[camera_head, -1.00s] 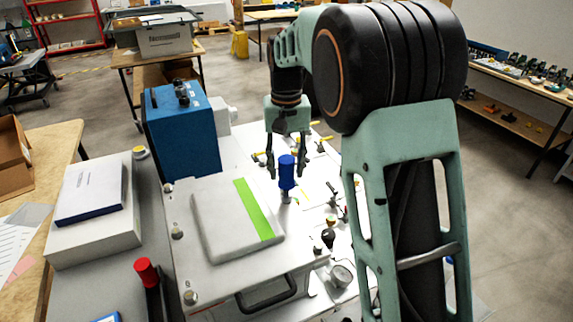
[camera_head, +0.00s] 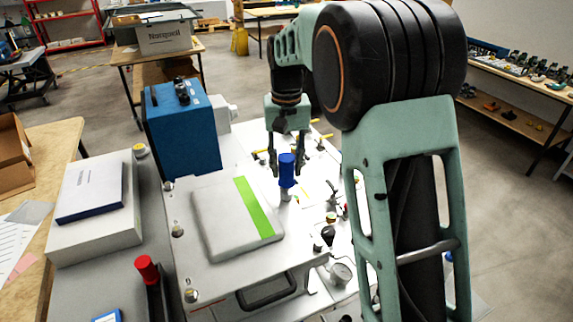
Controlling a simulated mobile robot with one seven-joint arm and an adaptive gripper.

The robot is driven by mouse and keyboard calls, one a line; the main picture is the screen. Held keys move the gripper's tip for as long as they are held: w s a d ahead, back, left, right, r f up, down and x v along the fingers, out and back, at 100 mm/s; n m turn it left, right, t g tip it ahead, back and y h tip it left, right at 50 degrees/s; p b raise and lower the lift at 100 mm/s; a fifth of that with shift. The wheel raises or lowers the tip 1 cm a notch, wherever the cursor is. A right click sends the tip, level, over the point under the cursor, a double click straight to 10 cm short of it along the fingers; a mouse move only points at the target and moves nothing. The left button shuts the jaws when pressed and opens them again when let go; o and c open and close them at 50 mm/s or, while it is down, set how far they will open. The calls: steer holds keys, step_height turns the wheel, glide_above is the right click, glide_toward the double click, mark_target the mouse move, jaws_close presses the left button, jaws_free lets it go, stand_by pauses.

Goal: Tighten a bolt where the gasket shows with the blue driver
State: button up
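The blue driver (camera_head: 287,171) stands upright with its blue handle up, near the right edge of the white analyser's top (camera_head: 215,273). My gripper (camera_head: 287,168) points down with one finger on each side of the handle. Small gaps seem to show between the fingers and the handle, so it looks open around it. Bolt-like round fittings sit along the left edge of the top, one midway (camera_head: 178,230) and one at the front corner (camera_head: 191,295). I cannot make out a gasket under any of them. The driver's tip is too small to tell what it touches.
A grey lid with a green stripe (camera_head: 256,208) lies on the analyser top. A blue box (camera_head: 180,130) stands behind it. A red-handled tool (camera_head: 147,268) stands at front left. A white box (camera_head: 95,215) is at left.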

mark_target(287, 157)
jaws_close()
steer(key=shift+r, duration=0.2)
steer(key=shift+w+r+p, duration=0.15)
steer(key=shift+r+p, duration=0.25)
steer(key=shift+p, duration=0.15)
steer(key=shift+s+r+p, duration=0.2)
steer(key=shift+r+p, duration=0.35)
steer(key=shift+r, duration=0.2)
steer(key=shift+w+r+p, duration=0.1)
steer(key=shift+r+p, duration=0.2)
steer(key=shift+p, duration=0.05)
steer(key=shift+r+p, duration=0.85)
steer(key=shift+r, duration=0.55)
